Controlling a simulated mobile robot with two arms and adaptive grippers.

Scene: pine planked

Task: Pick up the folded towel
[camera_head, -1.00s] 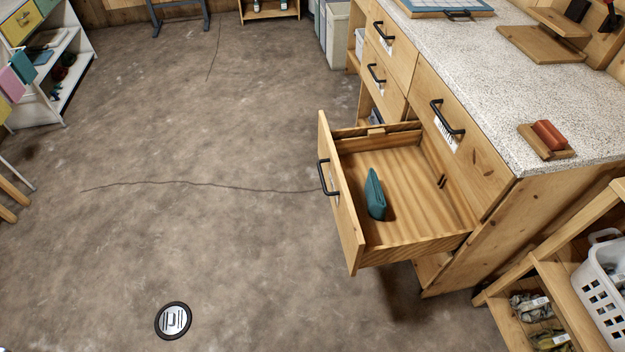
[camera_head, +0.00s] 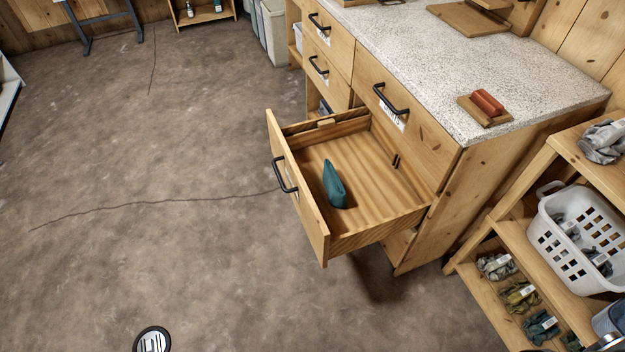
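A teal folded cloth (camera_head: 334,185), which looks like the folded towel, lies in the open wooden drawer (camera_head: 381,220). It sits near the drawer's front panel, with bare drawer floor to its right. Nothing touches it except the drawer. Neither of my grippers shows clearly in the head view; a dark and grey piece at the bottom right corner is too cut off to identify.
The drawer juts from a wooden cabinet with a speckled countertop (camera_head: 440,75). A red block on a small board (camera_head: 487,104) rests on top. At right, a shelf (camera_head: 517,238) holds a white basket (camera_head: 577,238) and glove bundles. The floor (camera_head: 170,240) left of the drawer is open.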

